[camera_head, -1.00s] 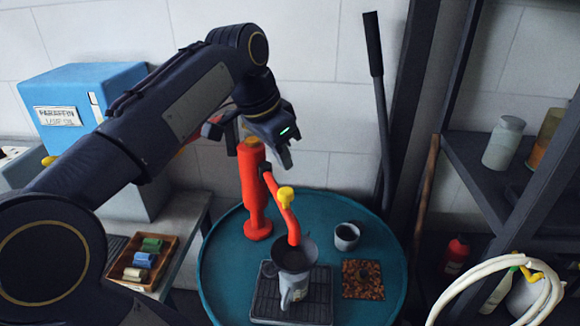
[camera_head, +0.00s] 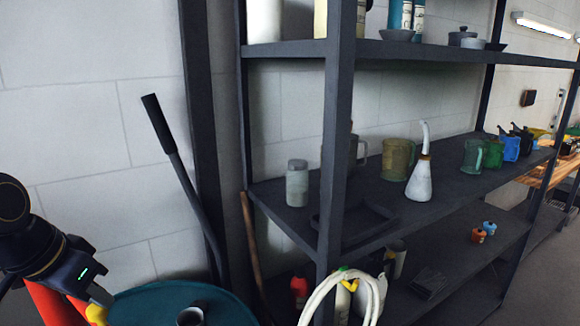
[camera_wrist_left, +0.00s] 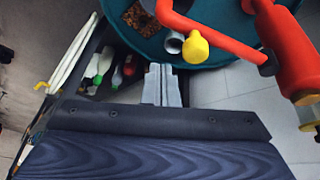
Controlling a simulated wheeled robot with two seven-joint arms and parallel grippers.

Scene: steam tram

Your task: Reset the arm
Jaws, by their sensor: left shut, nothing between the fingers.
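My left arm comes in at the lower left of the head view. Its gripper (camera_head: 101,296) points down over the edge of the round teal table (camera_head: 150,298). In the left wrist view the gripper's two grey fingers (camera_wrist_left: 162,86) are together with nothing between them. The red hand pump (camera_wrist_left: 215,30) with a yellow knob (camera_wrist_left: 196,46) lies beyond the fingers in that view, and they look apart from it. In the head view the pump (camera_head: 45,305) is partly hidden behind the arm. My right gripper is not in view.
A grey cup (camera_wrist_left: 173,42) and a brown granular mat (camera_wrist_left: 139,18) sit on the table. A dark shelf rack (camera_head: 340,150) with jars, jugs and a white oil can (camera_head: 420,180) fills the right. A black lever (camera_head: 185,180) leans by the wall. A white hose (camera_wrist_left: 75,55) hangs nearby.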

